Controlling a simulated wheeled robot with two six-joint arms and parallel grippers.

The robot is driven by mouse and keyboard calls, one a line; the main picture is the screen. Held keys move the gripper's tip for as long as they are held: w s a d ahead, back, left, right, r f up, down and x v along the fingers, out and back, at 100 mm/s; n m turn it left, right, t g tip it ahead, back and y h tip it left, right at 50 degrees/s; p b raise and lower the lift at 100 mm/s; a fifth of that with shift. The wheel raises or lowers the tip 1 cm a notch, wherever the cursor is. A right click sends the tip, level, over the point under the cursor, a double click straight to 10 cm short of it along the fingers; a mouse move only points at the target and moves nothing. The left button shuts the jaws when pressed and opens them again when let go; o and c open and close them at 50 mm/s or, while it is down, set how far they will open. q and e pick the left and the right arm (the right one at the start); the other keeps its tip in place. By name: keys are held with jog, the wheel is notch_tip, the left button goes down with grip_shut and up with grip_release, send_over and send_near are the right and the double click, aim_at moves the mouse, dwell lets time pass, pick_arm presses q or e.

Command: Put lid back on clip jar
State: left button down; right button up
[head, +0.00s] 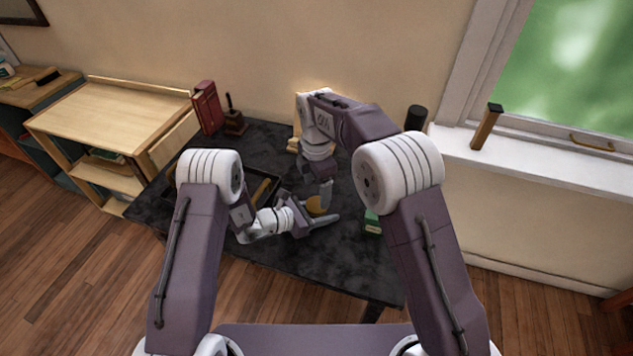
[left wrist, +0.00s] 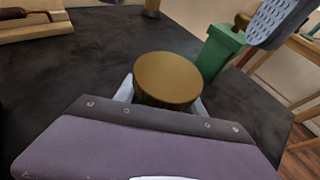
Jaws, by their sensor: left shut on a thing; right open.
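A round, flat golden-brown lid (head: 316,205) is at my left gripper (head: 318,216) over the middle of the dark table. In the left wrist view the lid (left wrist: 168,78) lies between the two pale fingers, top face up and nearly level. The left gripper is shut on it. My right gripper (head: 327,196) points down from the back, close beside the lid in the head view, open. I cannot make out the clip jar; the lid, grippers and arms may cover it.
A green box (head: 372,222) stands to the right on the table (head: 345,262); it also shows in the left wrist view (left wrist: 217,52). A dark tray (head: 262,190) lies to the left. A red book (head: 208,107) stands at the back left. The table's front is clear.

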aim_at(317, 204)
jog(key=shift+f, duration=2.8)
jog(key=c, duration=1.4)
jog(key=m, duration=0.3)
jog(key=shift+c, duration=0.2)
jog(key=o, duration=1.5)
jog(key=shift+o, duration=0.2)
